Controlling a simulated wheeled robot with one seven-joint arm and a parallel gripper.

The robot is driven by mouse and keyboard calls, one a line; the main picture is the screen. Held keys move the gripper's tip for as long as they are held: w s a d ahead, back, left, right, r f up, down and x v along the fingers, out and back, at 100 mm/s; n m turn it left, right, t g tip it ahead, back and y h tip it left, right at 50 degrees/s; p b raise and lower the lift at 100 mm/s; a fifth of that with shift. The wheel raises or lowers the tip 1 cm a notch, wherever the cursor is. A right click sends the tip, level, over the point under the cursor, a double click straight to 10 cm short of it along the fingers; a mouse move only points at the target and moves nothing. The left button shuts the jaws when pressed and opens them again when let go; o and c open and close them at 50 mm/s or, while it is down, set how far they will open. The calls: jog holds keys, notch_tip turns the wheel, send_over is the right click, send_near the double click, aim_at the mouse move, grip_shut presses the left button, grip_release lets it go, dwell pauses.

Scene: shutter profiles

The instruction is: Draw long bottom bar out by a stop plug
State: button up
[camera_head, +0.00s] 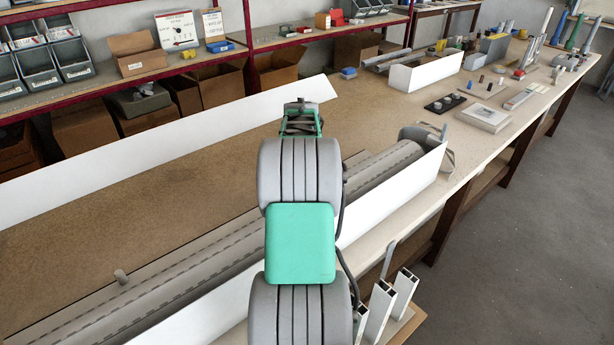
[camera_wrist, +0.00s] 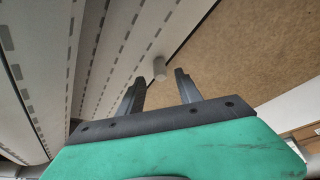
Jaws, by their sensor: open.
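The long bottom bar (camera_head: 160,268) appears to be the plain strip along that edge. In the wrist view a stop plug (camera_wrist: 159,69) stands on the edge strip (camera_wrist: 178,38), just beyond and between my fingertips. I cannot tell whether it is the same plug. My gripper (camera_wrist: 159,80) is open and empty. In the head view, my arm hides part of the shutter, and the fingers are not clear.
White panels (camera_head: 200,125) stand along the shutter's far and near sides. A brown bench top (camera_head: 120,210) lies bare beyond the bar. Cut profiles (camera_head: 382,305) stand at the front. A white box (camera_head: 425,72) and small parts stand at the far right.

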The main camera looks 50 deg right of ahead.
jog(key=x, duration=0.3)
jog(key=shift+w+d+f, duration=0.1)
jog(key=shift+d+f, duration=0.05)
jog(key=shift+f, duration=0.1)
grip_shut()
jog(key=shift+w, duration=0.1)
dwell(1.1)
